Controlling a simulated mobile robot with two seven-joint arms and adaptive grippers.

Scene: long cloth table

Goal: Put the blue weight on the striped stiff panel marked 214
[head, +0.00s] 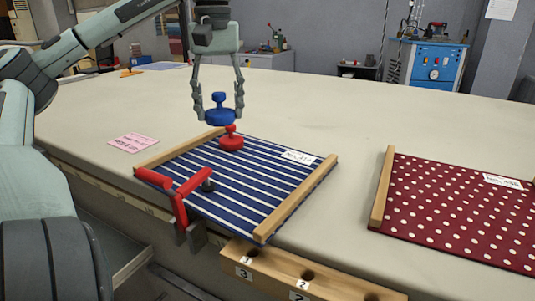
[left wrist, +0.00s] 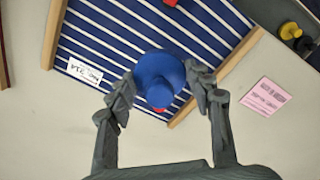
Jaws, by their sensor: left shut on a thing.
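My left gripper (head: 219,108) is shut on the blue weight (head: 220,117) and holds it in the air over the far left part of the striped panel (head: 245,180). The blue weight fills the middle of the left wrist view (left wrist: 158,77), between the fingertips (left wrist: 160,95). The panel is navy with white stripes and wooden bars on two sides. My right gripper is not in view.
A red clamp (head: 180,195) grips the table edge at the panel's near left side. A pink card (head: 134,143) lies to the left. A red dotted panel (head: 455,205) lies to the right. A wooden block with numbered holes (head: 300,275) is at the front edge.

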